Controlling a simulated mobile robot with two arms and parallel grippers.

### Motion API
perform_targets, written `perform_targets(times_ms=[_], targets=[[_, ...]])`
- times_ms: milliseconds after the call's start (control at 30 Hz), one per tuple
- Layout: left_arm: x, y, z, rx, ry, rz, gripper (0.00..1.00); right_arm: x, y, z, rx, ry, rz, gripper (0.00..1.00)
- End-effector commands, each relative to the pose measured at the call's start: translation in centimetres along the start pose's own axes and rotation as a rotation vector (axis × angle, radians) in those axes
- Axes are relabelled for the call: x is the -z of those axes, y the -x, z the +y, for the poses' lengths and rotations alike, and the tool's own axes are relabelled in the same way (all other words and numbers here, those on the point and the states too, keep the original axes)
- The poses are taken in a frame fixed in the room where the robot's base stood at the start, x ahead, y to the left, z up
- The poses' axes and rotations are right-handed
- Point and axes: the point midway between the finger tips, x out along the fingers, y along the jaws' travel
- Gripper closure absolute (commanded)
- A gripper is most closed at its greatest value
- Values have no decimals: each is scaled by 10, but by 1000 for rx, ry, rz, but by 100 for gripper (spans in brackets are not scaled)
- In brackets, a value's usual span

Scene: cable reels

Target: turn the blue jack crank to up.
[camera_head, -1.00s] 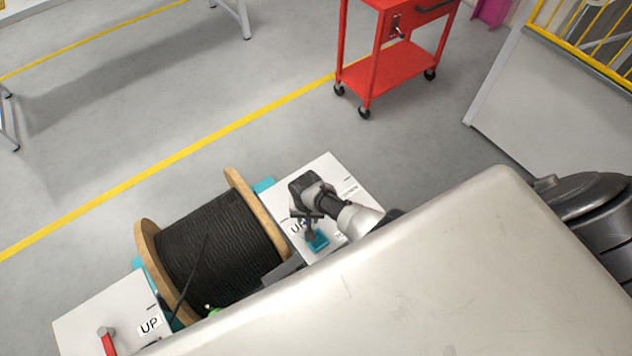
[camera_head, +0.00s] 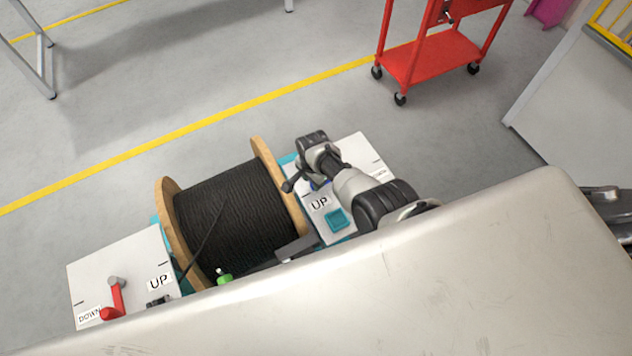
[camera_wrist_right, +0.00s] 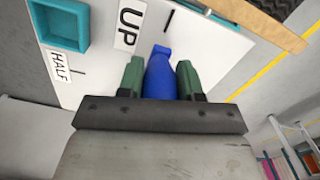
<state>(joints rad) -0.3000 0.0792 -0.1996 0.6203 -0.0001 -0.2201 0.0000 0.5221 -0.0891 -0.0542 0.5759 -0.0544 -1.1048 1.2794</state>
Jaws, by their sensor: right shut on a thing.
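The blue jack crank (camera_wrist_right: 160,78) shows in the right wrist view, its blue handle between the two green fingers. My right gripper (camera_wrist_right: 160,80) is shut on it. In the head view my right gripper (camera_head: 303,184) is over the white panel (camera_head: 360,150) right of the cable reel, beside the UP label (camera_head: 319,203). Only a bit of blue (camera_head: 316,185) shows there; the hand hides the rest of the crank. In the wrist view the UP label (camera_wrist_right: 129,27) and a black tick mark (camera_wrist_right: 168,20) lie just beyond the handle.
A wooden reel of black cable (camera_head: 235,220) stands left of the panel. A second white panel (camera_head: 95,270) carries a red crank (camera_head: 117,295). A teal tray (camera_head: 337,220) sits by the UP label. A red cart (camera_head: 430,60) stands on open floor behind.

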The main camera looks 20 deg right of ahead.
Motion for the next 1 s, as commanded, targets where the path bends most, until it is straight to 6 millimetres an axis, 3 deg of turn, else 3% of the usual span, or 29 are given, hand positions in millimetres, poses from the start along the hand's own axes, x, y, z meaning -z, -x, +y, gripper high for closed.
perform_targets(times_ms=[467,500,633,1000], targets=[[0,-1,0,0,0,0,100,2,3,-4,8,-16,5,100],[0,-1,0,0,0,0,100,3,3,-4,8,-17,5,62],[0,-1,0,0,-1,0,100,2,2,-4,7,-16,4,42],[0,3,0,0,-1,0,100,1,7,-3,4,-14,3,40]])
